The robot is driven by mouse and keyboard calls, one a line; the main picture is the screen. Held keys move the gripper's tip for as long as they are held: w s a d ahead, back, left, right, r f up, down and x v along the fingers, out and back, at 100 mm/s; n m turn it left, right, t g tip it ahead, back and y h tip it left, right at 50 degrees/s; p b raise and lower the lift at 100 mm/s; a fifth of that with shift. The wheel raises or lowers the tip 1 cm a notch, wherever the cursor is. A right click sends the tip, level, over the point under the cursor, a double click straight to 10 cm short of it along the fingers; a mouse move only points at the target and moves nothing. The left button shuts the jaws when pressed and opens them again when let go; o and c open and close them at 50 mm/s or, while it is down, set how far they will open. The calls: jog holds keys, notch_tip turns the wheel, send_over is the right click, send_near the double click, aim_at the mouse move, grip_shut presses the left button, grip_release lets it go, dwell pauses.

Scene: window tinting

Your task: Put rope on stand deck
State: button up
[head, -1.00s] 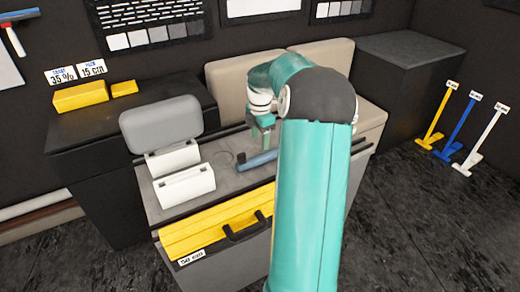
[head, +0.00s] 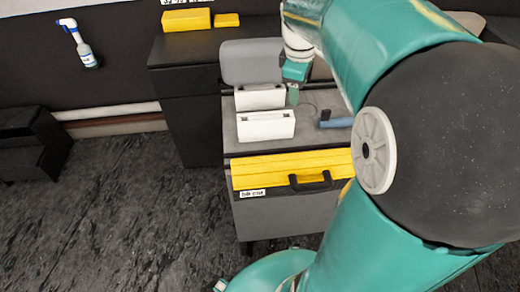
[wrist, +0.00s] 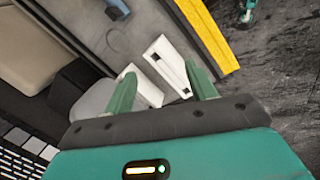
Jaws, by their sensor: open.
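The stand deck (head: 240,137) is a grey top against the dark cabinet. A thin dark curve (head: 312,106) lies on it beside the blue tool; I cannot tell whether this is the rope, and no other rope is clear. My gripper (head: 293,95) is above the deck, just right of the white boxes. In the wrist view its two green fingers (wrist: 163,88) are spread apart with nothing held between them. A white box (wrist: 172,64) shows beyond the fingers. My arm hides the deck's right part in the head view.
A yellow case (head: 270,168) with a black handle is at the front. Open floor (head: 110,210) lies left.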

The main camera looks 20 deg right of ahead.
jog(key=s+a+m+t+y, duration=0.2)
jog(key=s+a+m, duration=0.6)
jog(key=s+a, duration=0.7)
jog(key=shift+a+f+m+t, duration=0.15)
jog(key=shift+a+m+t, duration=0.15)
jog(key=shift+a+t, duration=0.8)
jog(key=shift+s+a, duration=0.1)
jog(key=shift+a, duration=0.05)
